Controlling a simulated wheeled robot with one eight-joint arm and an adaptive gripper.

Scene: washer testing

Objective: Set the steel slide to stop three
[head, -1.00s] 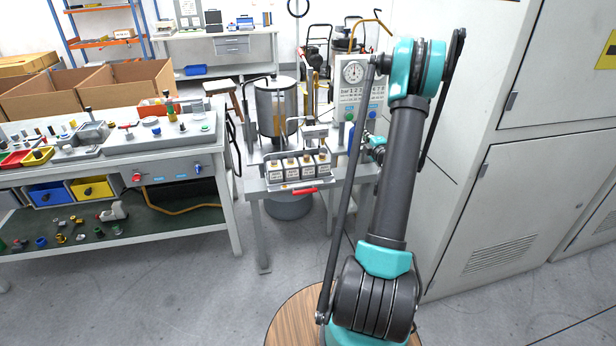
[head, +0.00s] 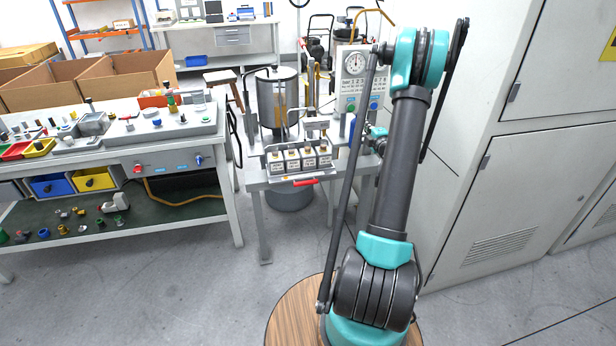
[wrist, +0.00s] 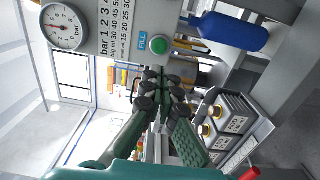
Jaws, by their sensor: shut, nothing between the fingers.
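I cannot make out the steel slide for certain in either view. A washer test rig stands on a steel table (head: 255,181) in the head view, with a steel tank (head: 277,100) and a row of white labelled blocks (head: 292,161). My gripper shows only partly in the head view, behind my arm and beside the rig. In the wrist view my gripper (wrist: 165,80) has its dark fingers together with nothing between them. Its tips are close to the gauge panel (wrist: 118,12), near the green FILL button (wrist: 159,45).
A round gauge (wrist: 64,26) sits on the panel. A blue cylinder (wrist: 230,32) and a red handle (wrist: 250,174) are near the gripper. A workbench (head: 232,195) with small parts stands left. Tall grey cabinets (head: 510,200) stand close on the right. Floor in front of the table is clear.

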